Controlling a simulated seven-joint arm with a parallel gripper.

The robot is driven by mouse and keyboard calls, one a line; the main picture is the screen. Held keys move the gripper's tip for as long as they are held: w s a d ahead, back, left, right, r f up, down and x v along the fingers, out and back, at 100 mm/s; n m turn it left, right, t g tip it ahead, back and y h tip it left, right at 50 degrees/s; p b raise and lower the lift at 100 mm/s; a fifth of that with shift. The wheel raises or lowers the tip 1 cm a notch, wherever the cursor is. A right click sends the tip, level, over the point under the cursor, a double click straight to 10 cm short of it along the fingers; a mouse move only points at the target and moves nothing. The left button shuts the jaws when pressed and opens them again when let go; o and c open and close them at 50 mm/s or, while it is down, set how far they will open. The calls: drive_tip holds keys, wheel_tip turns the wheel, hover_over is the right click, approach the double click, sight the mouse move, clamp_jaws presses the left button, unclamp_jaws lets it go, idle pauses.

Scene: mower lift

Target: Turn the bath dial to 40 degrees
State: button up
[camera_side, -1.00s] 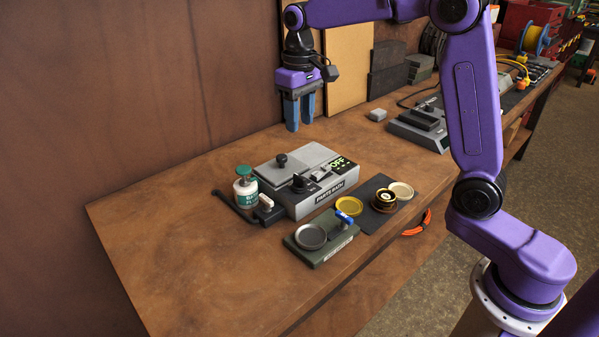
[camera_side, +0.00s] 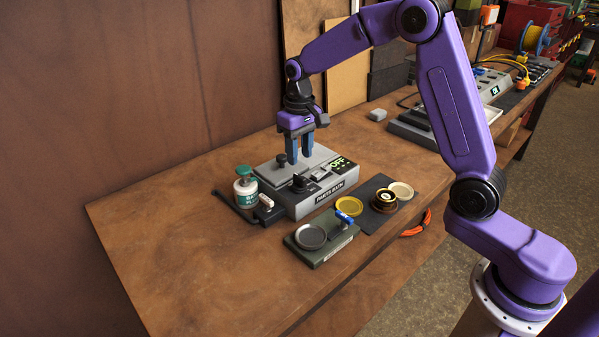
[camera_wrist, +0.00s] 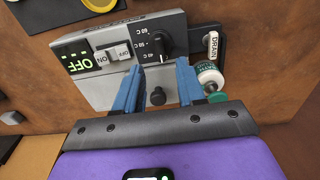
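The parts bath (camera_side: 322,197) is a grey box with a lid and a dark display (camera_side: 341,165) reading OFF. Its black dial (camera_side: 299,183) sits on the top, and in the wrist view the dial (camera_wrist: 158,44) has temperature marks beside it, 40 C among them. The dial's exact pointer setting is too small to read surely. My gripper (camera_side: 299,160) hangs above the bath, fingers down and behind the dial in the side view. In the wrist view my gripper (camera_wrist: 158,64) has its blue fingers apart with nothing between them, the dial lying just beyond the tips.
A black lid knob (camera_side: 281,159) stands up near my fingers. An on/off switch (camera_wrist: 113,53) and a drain lever (camera_wrist: 211,44) flank the dial. A green-topped bottle (camera_side: 245,187) stands left of the bath. A small tray (camera_side: 322,250) and dishes are in front.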

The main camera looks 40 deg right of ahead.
sight(300, 176)
wheel_tip(300, 176, down, 7)
drive_tip(key=shift+r, duration=0.2)
clamp_jaws()
